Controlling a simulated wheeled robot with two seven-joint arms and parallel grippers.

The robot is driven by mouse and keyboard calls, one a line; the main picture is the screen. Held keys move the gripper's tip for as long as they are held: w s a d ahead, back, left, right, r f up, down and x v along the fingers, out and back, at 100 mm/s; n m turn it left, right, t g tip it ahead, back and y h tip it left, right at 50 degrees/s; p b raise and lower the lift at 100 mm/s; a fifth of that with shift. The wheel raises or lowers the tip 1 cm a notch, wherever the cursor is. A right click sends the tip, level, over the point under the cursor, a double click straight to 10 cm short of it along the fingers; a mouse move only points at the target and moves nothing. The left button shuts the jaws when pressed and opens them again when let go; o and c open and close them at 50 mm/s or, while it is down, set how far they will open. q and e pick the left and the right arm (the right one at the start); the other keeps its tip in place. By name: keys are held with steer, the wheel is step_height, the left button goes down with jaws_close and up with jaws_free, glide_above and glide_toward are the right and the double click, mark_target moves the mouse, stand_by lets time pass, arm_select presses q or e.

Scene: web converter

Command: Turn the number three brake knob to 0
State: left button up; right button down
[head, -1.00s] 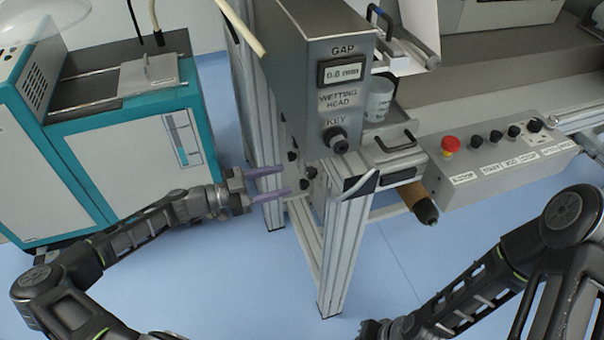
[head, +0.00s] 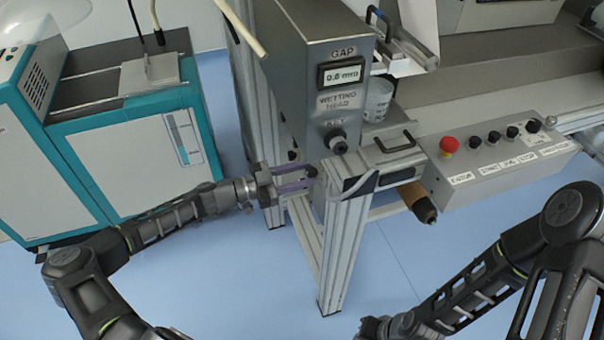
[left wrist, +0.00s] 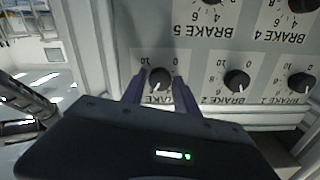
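In the left wrist view the brake panel (left wrist: 205,45) appears upside down. A black knob (left wrist: 159,79) sits between the fingertips of my left gripper (left wrist: 160,88), above a label of which only "AKE" shows; its number is hidden. It is beside the BRAKE 2 knob (left wrist: 237,80), in the place of brake three. Its white pointer slants toward the label, away from the 0 and 10 marks. One finger is on each side, with slim gaps apparent. In the head view my left gripper (head: 298,180) is at the machine's side. My right gripper (head: 374,327) shows partly at the bottom edge.
The BRAKE 1 knob (left wrist: 301,82) is farther right, and BRAKE 5 and BRAKE 4 are in the row above. In the head view a metal leg (head: 342,255) stands just right of my left gripper. A control box (head: 500,165) with a red button is at right.

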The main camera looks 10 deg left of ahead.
arm_select(q)
jaws_close()
